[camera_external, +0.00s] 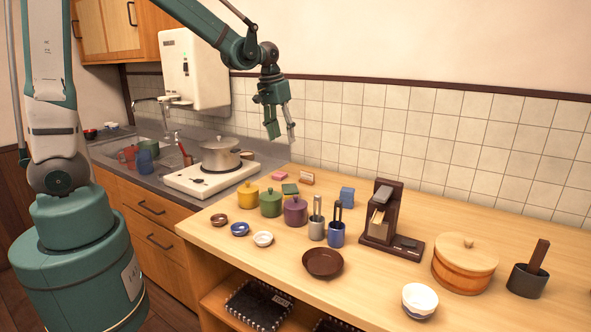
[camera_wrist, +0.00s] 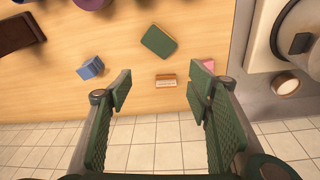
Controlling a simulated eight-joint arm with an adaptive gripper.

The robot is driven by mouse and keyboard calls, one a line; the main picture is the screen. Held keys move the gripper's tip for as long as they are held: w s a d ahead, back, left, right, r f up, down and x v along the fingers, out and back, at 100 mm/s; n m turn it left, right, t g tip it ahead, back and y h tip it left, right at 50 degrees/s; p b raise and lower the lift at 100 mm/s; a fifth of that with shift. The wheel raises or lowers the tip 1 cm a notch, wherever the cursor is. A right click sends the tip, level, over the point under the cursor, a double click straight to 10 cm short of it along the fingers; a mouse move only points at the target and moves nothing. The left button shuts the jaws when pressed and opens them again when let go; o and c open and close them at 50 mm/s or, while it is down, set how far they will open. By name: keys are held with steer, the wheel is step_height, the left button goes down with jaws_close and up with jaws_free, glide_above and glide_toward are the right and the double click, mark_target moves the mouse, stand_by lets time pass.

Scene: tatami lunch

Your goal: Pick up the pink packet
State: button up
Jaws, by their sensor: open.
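The pink packet (camera_external: 279,176) lies on the wooden counter near the tiled wall, behind the yellow pot. In the wrist view a small part of the pink packet (camera_wrist: 208,66) shows beside the right finger, which hides the rest of it. My gripper (camera_external: 281,138) is above the back of the counter, clear of the packet. In the wrist view my gripper (camera_wrist: 160,88) has its two green fingers wide apart with nothing between them but a small brown and white block further off.
A green packet (camera_external: 290,189), a small brown and white block (camera_external: 307,178) and a blue block (camera_external: 347,195) lie near the pink packet. Yellow (camera_external: 248,195), green and purple lidded pots stand in front. A cooker with a steel pot (camera_external: 221,157) is to the left.

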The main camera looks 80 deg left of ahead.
steer(key=w+a+f+n+g, duration=0.1)
steer(key=w+a+f+n, duration=0.1)
steer(key=a+f, duration=0.65)
steer(key=n+g+h, duration=0.1)
glide_above(280, 174)
steer(key=f, duration=0.7)
steer(key=shift+s+f, duration=0.2)
steer(key=shift+f, duration=1.3)
steer(key=shift+f, duration=0.1)
steer(key=shift+w+f, duration=0.15)
steer(key=shift+f, duration=2.35)
